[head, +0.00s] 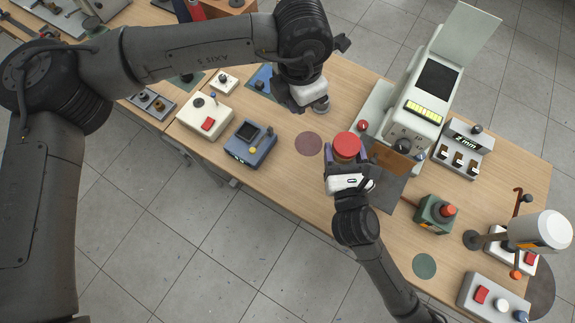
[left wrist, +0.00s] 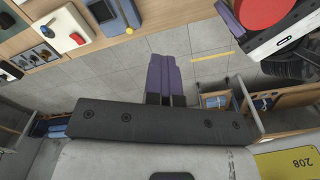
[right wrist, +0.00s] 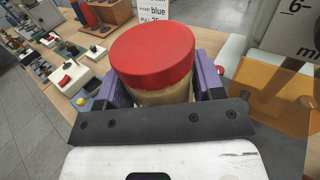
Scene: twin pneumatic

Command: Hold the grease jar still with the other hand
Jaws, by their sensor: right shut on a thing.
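The grease jar has a red lid (head: 347,145) and a pale, cream body (right wrist: 163,95). My right gripper (head: 347,158) is shut around the jar's body, with one purple finger on each side in the right wrist view. The jar looks upright, and its lid is on. I cannot tell whether its base touches the table. My left gripper's purple fingers (left wrist: 165,78) are together with nothing visible between them. In the left wrist view the red lid (left wrist: 262,10) is at the top right, apart from these fingers.
A white machine with a yellow display (head: 424,108) stands to the right of the jar. A blue-grey box (head: 250,143) and a white box with a red switch (head: 205,118) are to the left. A dark round mat (head: 308,144) lies bare beside the jar.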

